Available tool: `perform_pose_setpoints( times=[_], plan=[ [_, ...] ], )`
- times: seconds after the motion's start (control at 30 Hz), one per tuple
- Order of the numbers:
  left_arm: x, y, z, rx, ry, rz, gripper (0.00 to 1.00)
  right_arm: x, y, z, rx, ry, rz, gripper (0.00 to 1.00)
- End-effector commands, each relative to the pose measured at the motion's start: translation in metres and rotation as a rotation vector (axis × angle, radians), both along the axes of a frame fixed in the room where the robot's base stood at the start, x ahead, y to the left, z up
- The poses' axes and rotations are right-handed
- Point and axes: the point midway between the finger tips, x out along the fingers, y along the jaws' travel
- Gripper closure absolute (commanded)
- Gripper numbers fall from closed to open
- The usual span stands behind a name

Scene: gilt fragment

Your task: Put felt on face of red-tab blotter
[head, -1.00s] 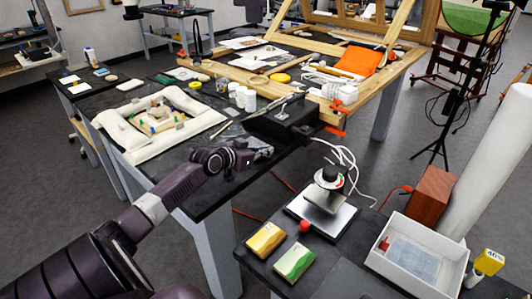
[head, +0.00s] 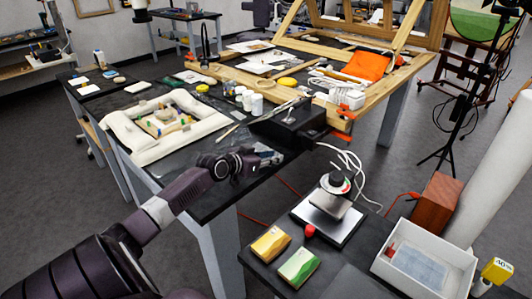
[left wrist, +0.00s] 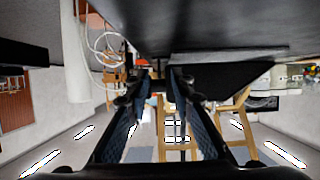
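My left gripper (head: 264,157) reaches over the near corner of the dark table. In the left wrist view its two fingers (left wrist: 158,98) stand apart, with nothing clearly held between them. A white tray (head: 468,268) on the front bench holds a pale blue sheet (head: 420,265) with a small red patch at its left end. I cannot tell whether this is the red-tab blotter. I cannot pick out the felt with certainty. My right gripper is not in view.
A padded white frame (head: 118,127) with small coloured pegs lies left of the gripper. A black box (head: 290,122) stands just behind it. The front bench holds a yellow block (head: 270,243), a green block (head: 299,266) and a metal stand (head: 329,208).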

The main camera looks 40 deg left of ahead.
Motion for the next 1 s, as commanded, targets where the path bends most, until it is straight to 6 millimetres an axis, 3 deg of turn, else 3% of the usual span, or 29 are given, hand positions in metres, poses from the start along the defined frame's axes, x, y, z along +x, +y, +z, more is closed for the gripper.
perform_pose_setpoints(
  times=[0.17, 0.7, 1.0],
  plan=[
    [-0.015, 0.0, 0.006, 0.002, 0.002, -0.001, 0.78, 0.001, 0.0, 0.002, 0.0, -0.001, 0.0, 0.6],
    [-0.09, -0.001, 0.037, 0.0, 0.003, -0.002, 0.78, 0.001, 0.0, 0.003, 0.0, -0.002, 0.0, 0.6],
    [-0.11, -0.001, 0.046, -0.001, 0.0, -0.002, 0.78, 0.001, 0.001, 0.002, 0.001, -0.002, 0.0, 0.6]
  ],
)
